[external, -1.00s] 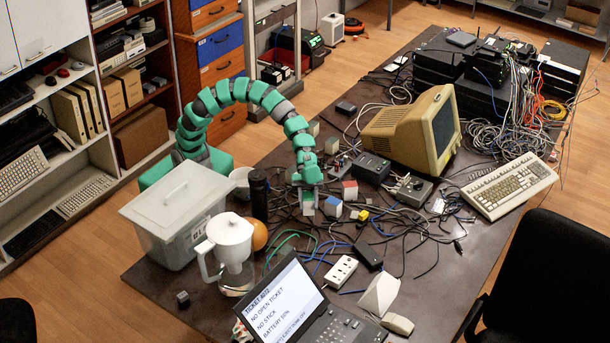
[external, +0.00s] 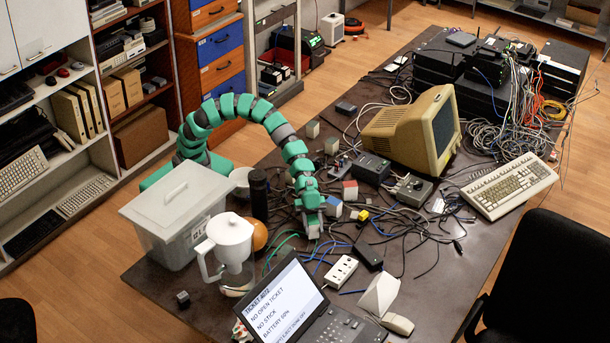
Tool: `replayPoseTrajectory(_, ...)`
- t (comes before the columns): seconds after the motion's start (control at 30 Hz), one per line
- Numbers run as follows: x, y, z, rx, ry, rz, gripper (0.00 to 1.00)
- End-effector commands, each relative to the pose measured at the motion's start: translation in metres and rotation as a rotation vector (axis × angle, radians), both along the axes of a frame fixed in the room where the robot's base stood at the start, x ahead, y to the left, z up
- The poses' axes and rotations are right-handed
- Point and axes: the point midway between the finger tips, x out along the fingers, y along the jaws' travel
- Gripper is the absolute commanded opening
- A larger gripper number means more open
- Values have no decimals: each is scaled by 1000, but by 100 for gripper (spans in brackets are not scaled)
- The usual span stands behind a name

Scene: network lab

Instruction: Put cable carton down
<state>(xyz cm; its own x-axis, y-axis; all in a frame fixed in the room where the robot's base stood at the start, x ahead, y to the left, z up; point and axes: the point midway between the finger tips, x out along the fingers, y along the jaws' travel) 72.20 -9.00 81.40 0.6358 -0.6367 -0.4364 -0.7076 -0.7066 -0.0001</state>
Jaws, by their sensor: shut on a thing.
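My gripper (external: 312,222) points down low over the cluttered middle of the table. It is shut on a small greyish box, the cable carton (external: 313,232), which shows only in part below the fingers. The carton is close to the table top among loose cables. I cannot tell whether it touches the table. A small blue and white box (external: 333,207) is just right of my gripper, and a red and white one (external: 350,190) is further back to the right.
Loose cables surround the spot. Left are a black cylinder (external: 259,192), an orange ball (external: 259,236), a white pitcher (external: 231,243) and a lidded grey bin (external: 165,240). A laptop (external: 300,303) and white power strip (external: 341,271) are in front. A beige monitor (external: 405,130) stands behind right.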

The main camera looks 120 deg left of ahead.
Motion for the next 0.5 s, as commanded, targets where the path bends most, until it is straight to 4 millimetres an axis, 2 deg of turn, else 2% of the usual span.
replayPoseTrajectory(0.03, 0, 0, -8, 0, 1, 0, 10)
replayPoseTrajectory(0.1, 0, 0, -12, -1, 1, 0, 10)
replayPoseTrajectory(0.43, 0, 0, -12, 0, -1, -1, 10)
replayPoseTrajectory(0.47, 0, 0, -12, 0, 0, -1, 42)
replayPoseTrajectory(0.5, 0, 0, -11, 0, 0, -1, 53)
